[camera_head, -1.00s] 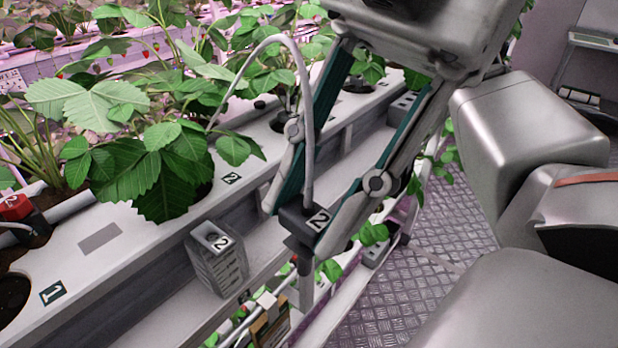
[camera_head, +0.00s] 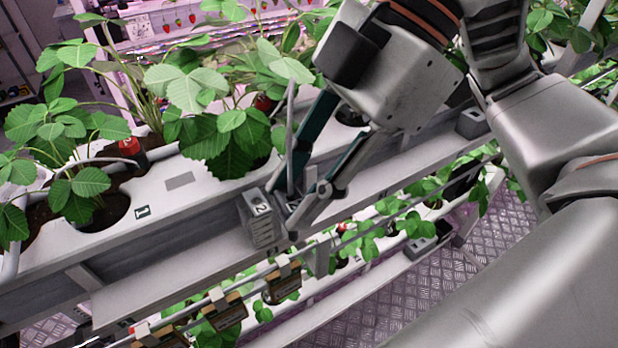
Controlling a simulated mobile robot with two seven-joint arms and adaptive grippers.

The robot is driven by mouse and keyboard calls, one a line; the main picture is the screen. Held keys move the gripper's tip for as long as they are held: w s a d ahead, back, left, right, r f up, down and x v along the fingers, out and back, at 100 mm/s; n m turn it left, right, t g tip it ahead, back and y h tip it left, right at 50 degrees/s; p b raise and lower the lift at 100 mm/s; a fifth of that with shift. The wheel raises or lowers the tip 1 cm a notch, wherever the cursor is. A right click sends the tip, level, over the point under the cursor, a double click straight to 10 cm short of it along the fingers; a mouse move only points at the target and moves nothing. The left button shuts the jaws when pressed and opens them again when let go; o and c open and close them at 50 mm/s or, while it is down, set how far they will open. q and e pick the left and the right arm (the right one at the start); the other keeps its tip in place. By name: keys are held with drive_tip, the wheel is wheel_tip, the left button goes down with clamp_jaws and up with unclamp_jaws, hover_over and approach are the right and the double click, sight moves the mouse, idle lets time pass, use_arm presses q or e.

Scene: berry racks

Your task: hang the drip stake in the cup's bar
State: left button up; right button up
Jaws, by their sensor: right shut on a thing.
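My right gripper (camera_head: 306,197) is shut on the drip stake (camera_head: 291,207), a small dark piece partly hidden by the fingers. A thin grey tube (camera_head: 291,125) rises from it. It is at the front side of the white gutter, close to the right of a grey ribbed block (camera_head: 262,228) marked 2; I cannot tell whether they touch. The plant cup behind the block is covered by strawberry leaves (camera_head: 215,140), and its bar is hidden. My left gripper is not in view.
Brown boxes (camera_head: 225,314) hang on a lower rail. Another grey block (camera_head: 472,123) is further right. Leaves crowd the gutter's back.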

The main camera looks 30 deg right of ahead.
drive_tip(key=shift+w+p, duration=0.6)
drive_tip(key=shift+w, duration=5.8)
use_arm(q)
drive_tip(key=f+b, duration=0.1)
drive_tip(key=b, duration=0.2)
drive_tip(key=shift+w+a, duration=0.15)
use_arm(e)
wheel_tip(320, 180, down, 6)
drive_tip(key=shift+w+a+r, duration=0.15)
drive_tip(key=shift+r, duration=0.1)
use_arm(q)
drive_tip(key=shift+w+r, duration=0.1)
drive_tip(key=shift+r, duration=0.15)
use_arm(e)
drive_tip(key=shift+f, duration=0.2)
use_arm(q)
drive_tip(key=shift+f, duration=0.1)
use_arm(e)
drive_tip(key=shift+f, duration=0.35)
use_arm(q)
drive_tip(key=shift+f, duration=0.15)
use_arm(e)
drive_tip(key=shift+f, duration=0.15)
